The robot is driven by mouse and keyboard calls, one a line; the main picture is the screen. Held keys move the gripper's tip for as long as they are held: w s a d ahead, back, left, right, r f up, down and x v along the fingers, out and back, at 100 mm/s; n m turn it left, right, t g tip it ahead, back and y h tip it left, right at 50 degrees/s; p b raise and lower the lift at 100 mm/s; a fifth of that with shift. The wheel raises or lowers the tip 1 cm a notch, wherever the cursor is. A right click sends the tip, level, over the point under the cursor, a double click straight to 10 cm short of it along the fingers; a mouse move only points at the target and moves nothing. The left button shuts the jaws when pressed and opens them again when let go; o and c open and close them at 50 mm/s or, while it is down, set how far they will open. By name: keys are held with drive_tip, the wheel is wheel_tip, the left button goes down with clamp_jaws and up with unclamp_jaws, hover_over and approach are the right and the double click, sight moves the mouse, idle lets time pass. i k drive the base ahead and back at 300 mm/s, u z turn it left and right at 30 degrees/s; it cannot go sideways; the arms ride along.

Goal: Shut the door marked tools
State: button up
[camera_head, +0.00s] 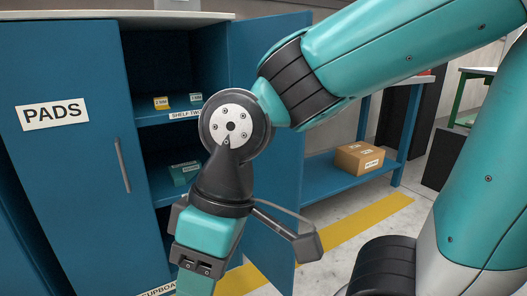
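A blue cupboard (150,17) stands at the left. Its left door, marked PADS (75,165), looks shut or nearly so and has a grey bar handle (122,165). The right door (258,40) stands wide open, swung out toward me; its inner face shows, partly behind my arm. No tools marking shows on it, and its handle is hidden. My gripper (207,240) hangs in front of the opening, left of the open door's free edge. Its fingertips are not clearly shown, so I cannot tell whether it is open or touches the door.
Shelves hold small boxes (161,103) and a teal box (184,172). Behind the open door, a blue bench (325,182) carries a cardboard box (359,158) on its lower shelf. A yellow stripe (365,222) crosses the floor. My arm fills the right side.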

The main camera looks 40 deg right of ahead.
sight(278, 170)
drive_tip(key=u, duration=2.15)
drive_tip(key=k, duration=2.3)
drive_tip(key=z, duration=1.65)
